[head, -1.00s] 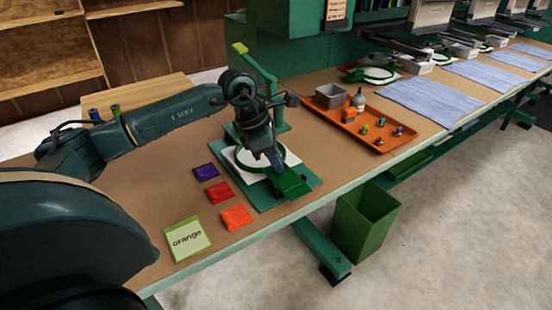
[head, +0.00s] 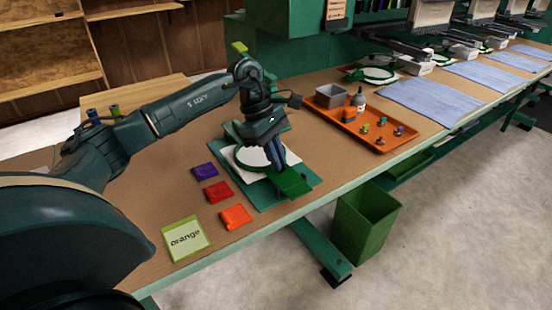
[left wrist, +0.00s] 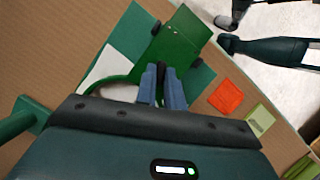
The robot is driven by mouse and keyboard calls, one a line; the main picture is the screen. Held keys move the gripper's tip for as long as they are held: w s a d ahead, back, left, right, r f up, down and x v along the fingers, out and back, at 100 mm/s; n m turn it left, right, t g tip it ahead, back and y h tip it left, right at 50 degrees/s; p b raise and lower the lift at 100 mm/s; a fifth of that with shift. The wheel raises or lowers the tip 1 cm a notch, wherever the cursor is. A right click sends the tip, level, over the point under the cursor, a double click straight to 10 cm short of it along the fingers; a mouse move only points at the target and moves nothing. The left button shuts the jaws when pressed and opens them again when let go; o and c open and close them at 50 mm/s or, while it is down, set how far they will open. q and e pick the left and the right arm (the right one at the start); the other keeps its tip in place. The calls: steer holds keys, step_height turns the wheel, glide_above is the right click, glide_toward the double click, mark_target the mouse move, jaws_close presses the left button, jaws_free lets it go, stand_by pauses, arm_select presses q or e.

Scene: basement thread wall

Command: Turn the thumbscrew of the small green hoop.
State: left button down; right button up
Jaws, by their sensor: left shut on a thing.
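The small green hoop (head: 241,163) lies over white cloth on a green base plate at the near bench edge. It also shows in the left wrist view (left wrist: 113,80). My left gripper (head: 277,166) reaches down at the hoop's near right side, beside a green block (head: 292,182). In the left wrist view its blue-grey fingers (left wrist: 163,78) are close together around a small dark piece at the hoop's rim, beside the green block (left wrist: 178,42). This looks like the thumbscrew, mostly hidden between the fingers. My right gripper is not seen.
Purple (head: 205,172), red (head: 218,192) and orange (head: 236,216) packets and an "orange" card (head: 186,239) lie left of the plate. An orange tray (head: 372,138) with a grey box and small items stands right. A green bin (head: 365,222) stands below the bench.

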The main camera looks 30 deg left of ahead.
arm_select(q)
steer(key=m, duration=0.2)
steer(key=m+g+b, duration=0.1)
steer(key=m, duration=0.1)
steer(key=shift+w+g, duration=0.2)
steer(key=shift+g, duration=0.1)
steer(key=shift+m, duration=0.4)
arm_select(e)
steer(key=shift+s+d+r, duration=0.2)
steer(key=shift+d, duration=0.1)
arm_select(q)
steer(key=shift+y, duration=0.3)
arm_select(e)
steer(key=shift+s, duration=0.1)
arm_select(q)
steer(key=c, duration=1.5)
jaws_free()
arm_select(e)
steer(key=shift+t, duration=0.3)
arm_select(q)
steer(key=p+v, duration=0.1)
steer(key=v, duration=1.2)
steer(key=shift+w+a+p, duration=0.1)
steer(key=shift+w+p, duration=0.1)
steer(key=shift+p, duration=0.15)
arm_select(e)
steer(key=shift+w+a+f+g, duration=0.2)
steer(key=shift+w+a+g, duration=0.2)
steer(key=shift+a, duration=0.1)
